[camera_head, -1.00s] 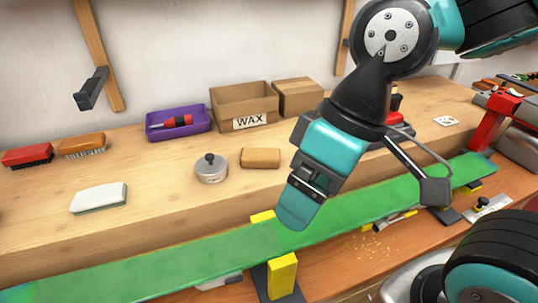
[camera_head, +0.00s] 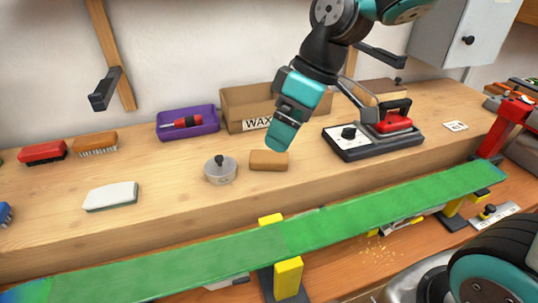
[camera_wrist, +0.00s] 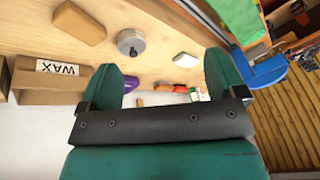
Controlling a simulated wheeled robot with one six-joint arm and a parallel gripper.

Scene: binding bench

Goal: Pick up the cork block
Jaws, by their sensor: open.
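The cork block (camera_head: 269,161) is a small tan-brown block with rounded edges. It lies flat on the wooden bench top, just right of the round grey tin. My gripper (camera_head: 284,138) hangs just above and slightly right of it in the head view, overlapping the wax box behind. In the wrist view the cork block (camera_wrist: 79,22) lies at the upper left, outside the span between the fingers. There my gripper (camera_wrist: 164,78) shows its two teal fingers spread apart with nothing between them.
The lidded tin (camera_head: 220,170) stands close left of the block. Behind are the purple tray (camera_head: 187,124) with a red-handled tool and the WAX box (camera_head: 236,97). A red iron (camera_head: 392,122) sits on a dark base at right. A long green board (camera_head: 380,207) runs along the front.

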